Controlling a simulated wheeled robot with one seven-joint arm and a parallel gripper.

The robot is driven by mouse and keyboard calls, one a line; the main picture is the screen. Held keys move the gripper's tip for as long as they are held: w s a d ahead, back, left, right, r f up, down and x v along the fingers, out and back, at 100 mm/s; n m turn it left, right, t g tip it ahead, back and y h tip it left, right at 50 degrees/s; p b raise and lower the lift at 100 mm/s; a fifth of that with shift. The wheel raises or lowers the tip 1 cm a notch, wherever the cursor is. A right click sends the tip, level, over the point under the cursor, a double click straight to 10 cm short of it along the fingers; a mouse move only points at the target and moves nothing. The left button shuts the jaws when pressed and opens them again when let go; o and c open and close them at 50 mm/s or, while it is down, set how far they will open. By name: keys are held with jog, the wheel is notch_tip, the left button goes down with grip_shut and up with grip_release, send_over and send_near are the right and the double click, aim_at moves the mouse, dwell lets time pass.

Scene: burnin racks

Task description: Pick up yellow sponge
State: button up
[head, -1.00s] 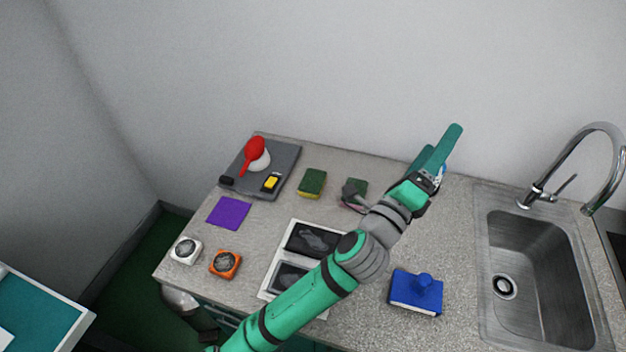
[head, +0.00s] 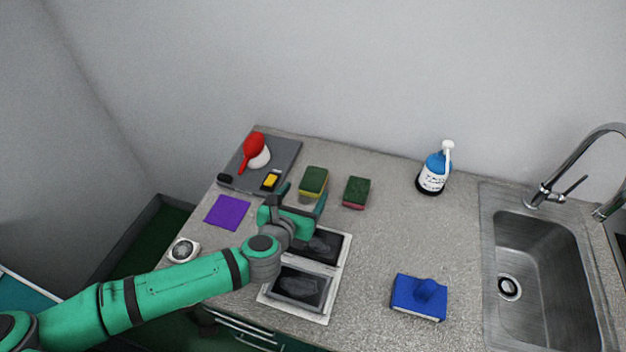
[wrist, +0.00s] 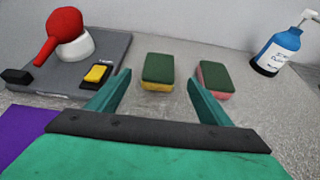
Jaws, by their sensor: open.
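The yellow sponge (head: 313,183) has a dark green top and yellow lower part. It lies on the counter near the back, left of a similar green-topped sponge with a pink-red lower part (head: 356,192). In the wrist view the yellow sponge (wrist: 157,72) is ahead of my gripper, between the lines of the two fingers. My gripper (head: 303,196) is open and empty, just in front of the sponge.
A grey board (head: 285,152) with a red-handled item (head: 252,150) and a small yellow-black item (head: 270,180) is at back left. A purple cloth (head: 228,212), a two-panel tray (head: 338,262), a blue block (head: 418,298), a blue bottle (head: 434,174) and a sink (head: 540,255) stand around.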

aim_at(313, 181)
jog(key=x, duration=1)
jog(key=shift+w+f, duration=0.15)
jog(key=shift+f, duration=0.1)
jog(key=c, duration=1.1)
